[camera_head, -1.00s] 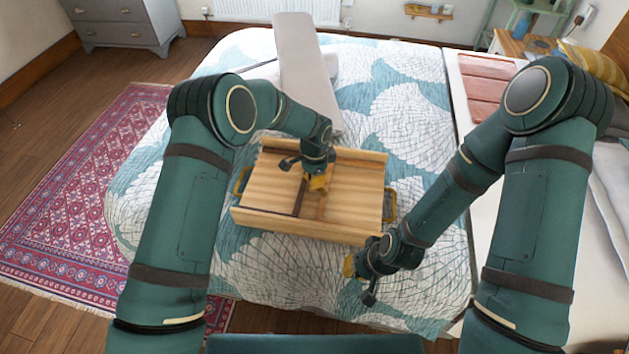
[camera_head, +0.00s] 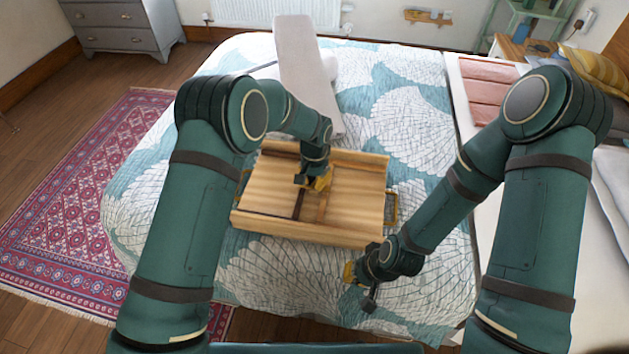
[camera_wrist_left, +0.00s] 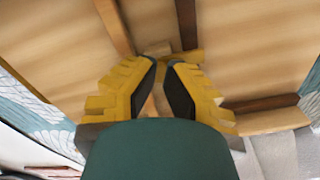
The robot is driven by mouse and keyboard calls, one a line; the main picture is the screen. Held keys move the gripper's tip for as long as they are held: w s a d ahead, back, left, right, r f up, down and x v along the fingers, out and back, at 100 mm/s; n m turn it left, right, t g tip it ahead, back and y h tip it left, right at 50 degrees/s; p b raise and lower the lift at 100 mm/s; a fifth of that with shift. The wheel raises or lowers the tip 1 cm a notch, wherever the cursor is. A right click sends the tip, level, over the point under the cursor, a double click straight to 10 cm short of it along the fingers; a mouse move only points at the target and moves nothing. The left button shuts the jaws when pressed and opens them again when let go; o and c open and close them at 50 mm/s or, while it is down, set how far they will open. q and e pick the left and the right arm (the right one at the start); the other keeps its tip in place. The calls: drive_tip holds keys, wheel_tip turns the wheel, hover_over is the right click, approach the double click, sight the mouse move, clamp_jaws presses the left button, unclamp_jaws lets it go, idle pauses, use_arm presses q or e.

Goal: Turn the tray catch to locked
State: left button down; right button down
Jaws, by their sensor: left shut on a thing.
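The wooden tray (camera_head: 270,222) lies on the bed, with dividers across its inside and a brass handle at each end. My left gripper (camera_head: 318,185) points down inside it, near the middle dividers. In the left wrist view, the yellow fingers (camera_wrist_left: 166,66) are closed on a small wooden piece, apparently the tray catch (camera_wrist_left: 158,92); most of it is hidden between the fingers. I cannot read the catch's exact angle. My right gripper (camera_head: 352,272) hangs over the quilt just in front of the tray's right front corner; its fingers are too small and turned to judge.
The patterned quilt (camera_head: 405,125) is mostly clear around the tray. A long pale board or cushion (camera_head: 305,65) lies behind it. A pink-panelled white case (camera_head: 488,85) is at the right, and a red rug (camera_head: 85,205) covers the floor at left.

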sight(314, 183)
use_arm(q)
drive_tip(key=shift+s+f, duration=0.15)
drive_tip(key=shift+f, duration=0.1)
drive_tip(key=c, duration=0.9)
unclamp_jaws()
drive_tip(key=shift+o, duration=0.2)
drive_tip(key=shift+r, duration=0.1)
drive_tip(key=shift+w+r, duration=0.2)
drive_tip(key=shift+r, duration=0.4)
wheel_tip(314, 183, up, 11)
drive_tip(key=shift+s+f, duration=0.15)
